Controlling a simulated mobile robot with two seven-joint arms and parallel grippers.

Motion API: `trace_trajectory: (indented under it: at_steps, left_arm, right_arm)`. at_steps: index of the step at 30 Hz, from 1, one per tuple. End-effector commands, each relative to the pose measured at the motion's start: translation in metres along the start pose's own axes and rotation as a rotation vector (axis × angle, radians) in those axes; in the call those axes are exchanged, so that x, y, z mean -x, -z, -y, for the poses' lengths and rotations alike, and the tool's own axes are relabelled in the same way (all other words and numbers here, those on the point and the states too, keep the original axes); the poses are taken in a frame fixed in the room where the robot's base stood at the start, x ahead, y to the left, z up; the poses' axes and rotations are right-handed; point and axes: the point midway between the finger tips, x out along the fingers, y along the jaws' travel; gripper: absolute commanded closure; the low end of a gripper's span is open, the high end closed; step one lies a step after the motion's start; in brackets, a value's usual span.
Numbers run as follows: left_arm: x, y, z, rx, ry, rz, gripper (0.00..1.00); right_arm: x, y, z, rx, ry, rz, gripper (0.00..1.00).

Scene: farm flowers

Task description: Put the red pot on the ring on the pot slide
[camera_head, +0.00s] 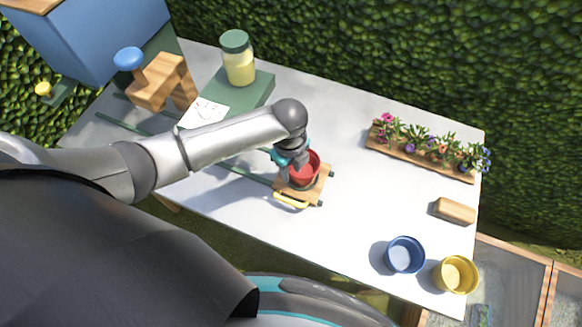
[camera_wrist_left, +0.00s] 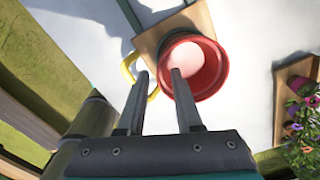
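My left gripper (camera_head: 294,168) is down at the pot's left side. The wooden slide (camera_wrist_left: 152,40) shows beneath the pot. My right gripper is not in view.
A blue pot (camera_head: 405,255) and a yellow pot (camera_head: 456,274) stand at the table's front right. A flower planter (camera_head: 420,160) and a tan block (camera_head: 455,210) lie at the right. A jar (camera_head: 238,62) and a wooden stamp (camera_head: 160,82) stand at the back left. Green rails (camera_head: 246,174) run to the slide.

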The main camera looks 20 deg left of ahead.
Motion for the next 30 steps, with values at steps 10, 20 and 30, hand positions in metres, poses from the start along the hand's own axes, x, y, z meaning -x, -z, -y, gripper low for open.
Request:
trace_trajectory:
  at_steps: [10, 20, 30]
  left_arm:
    - [0.04, -0.001, 0.001, -0.002, 0.004, 0.0, 0.66]
    - [0.105, -0.001, 0.001, 0.0, 0.004, 0.0, 0.66]
    - [0.123, 0.0, 0.0, 0.001, 0.0, 0.0, 0.66]
  right_arm:
    - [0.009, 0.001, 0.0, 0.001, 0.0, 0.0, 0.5]
    - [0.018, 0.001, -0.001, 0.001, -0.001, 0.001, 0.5]
    - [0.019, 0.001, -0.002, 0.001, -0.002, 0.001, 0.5]
